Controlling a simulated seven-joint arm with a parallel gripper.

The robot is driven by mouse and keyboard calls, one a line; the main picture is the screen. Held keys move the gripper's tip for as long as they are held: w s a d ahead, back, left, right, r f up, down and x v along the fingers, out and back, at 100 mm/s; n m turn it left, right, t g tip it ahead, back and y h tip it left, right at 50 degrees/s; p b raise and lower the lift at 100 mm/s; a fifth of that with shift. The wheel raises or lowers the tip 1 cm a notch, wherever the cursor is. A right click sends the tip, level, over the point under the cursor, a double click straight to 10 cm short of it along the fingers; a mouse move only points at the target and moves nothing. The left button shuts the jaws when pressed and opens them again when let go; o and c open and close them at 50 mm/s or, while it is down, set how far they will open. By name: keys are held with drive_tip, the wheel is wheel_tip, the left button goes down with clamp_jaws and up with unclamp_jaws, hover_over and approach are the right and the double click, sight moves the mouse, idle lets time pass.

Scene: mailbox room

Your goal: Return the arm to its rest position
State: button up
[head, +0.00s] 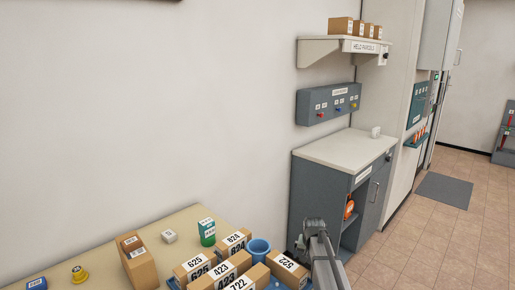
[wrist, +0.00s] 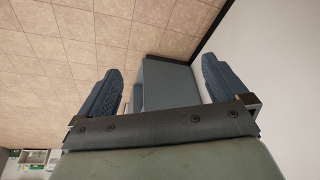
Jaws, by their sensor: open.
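My gripper (wrist: 162,66) shows in the wrist view with its two dark blue-grey fingers wide apart and nothing between them. A grey box-like piece (wrist: 172,82) appears beyond the fingers, over the tiled floor and beside the pale wall; it looks apart from them. In the head view, a grey part of my arm stands at the lower middle, right of the parcels and in front of the grey cabinet (head: 316,197). I cannot make out the fingers clearly there.
A table (head: 101,235) at lower left holds several numbered parcels (head: 241,262), a blue cup (head: 258,249) and a green container (head: 207,232). A button panel (head: 330,103) and a parcel shelf (head: 325,46) are on the wall. Tiled floor (head: 440,230) at right is mostly clear.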

drive_tip(key=s+d+f+m, duration=0.1)
drive_tip(key=s+d+f, duration=0.3)
drive_tip(key=f, duration=0.5)
drive_tip(key=s+d+f, duration=0.2)
drive_tip(key=d+f, duration=0.5)
drive_tip(key=f, duration=0.3)
drive_tip(key=s+a+f+n+g, duration=0.15)
drive_tip(key=s+a+f, duration=0.3)
drive_tip(key=s, duration=0.75)
drive_tip(key=s+a+f+g, duration=0.3)
drive_tip(key=s+a+f, duration=0.15)
drive_tip(key=s, duration=0.75)
drive_tip(key=s+a+f+n+g, duration=0.1)
drive_tip(key=s+a+f+g, duration=0.3)
drive_tip(key=s, duration=0.8)
drive_tip(key=s+a+n+g, duration=0.1)
drive_tip(key=s, duration=1.5)
drive_tip(key=shift+s+a+n, duration=0.25)
drive_tip(key=shift+a+n, duration=0.1)
drive_tip(key=shift+g, duration=0.25)
